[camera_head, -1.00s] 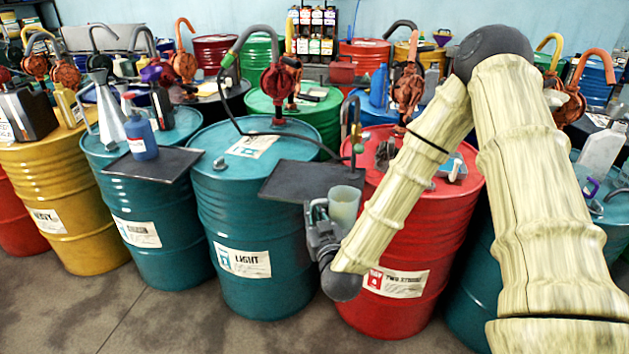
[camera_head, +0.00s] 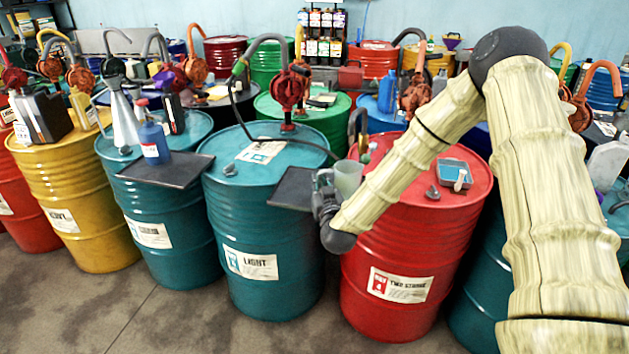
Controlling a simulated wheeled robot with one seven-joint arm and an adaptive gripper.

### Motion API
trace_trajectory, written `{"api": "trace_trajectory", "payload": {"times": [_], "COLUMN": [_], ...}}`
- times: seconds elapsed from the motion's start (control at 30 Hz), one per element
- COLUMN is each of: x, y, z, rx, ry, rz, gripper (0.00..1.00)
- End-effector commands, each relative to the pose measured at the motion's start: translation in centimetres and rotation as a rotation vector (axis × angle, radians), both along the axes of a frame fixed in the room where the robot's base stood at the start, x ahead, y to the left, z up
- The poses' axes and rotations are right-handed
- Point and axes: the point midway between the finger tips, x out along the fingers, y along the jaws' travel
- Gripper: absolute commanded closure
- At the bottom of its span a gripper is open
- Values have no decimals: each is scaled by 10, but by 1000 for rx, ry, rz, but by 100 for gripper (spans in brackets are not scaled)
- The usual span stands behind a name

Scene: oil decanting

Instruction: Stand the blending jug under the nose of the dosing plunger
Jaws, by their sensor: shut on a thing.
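My gripper (camera_head: 332,192) is shut on the blending jug (camera_head: 348,178), a small translucent pale cup. It holds the jug upright, over the near left edge of the red drum's top in the picture and to the right of a dark shelf. A slim dark upright fitting with a hooked top (camera_head: 357,128) shows just behind and above the jug. It may be the dosing plunger, but its nose is too small to make out. I cannot tell how far the jug is from it in depth. The gripper and forearm hide the shelf's right end and part of the red drum.
The dark shelf (camera_head: 288,189) juts from the teal LIGHT drum (camera_head: 262,225), and its visible part is bare. A blue tray (camera_head: 453,172) and a small grey cap (camera_head: 432,193) are on the red drum (camera_head: 410,240).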

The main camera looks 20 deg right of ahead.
Motion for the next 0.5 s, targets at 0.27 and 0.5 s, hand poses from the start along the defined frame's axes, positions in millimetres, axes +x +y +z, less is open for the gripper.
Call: {"api": "trace_trajectory", "payload": {"times": [0.27, 0.5], "x": [47, 55], "y": [-2, -2], "z": [-2, -8], "rx": [0, 0], "ry": [-2, 0], "rz": [0, 0], "gripper": [100, 100]}}
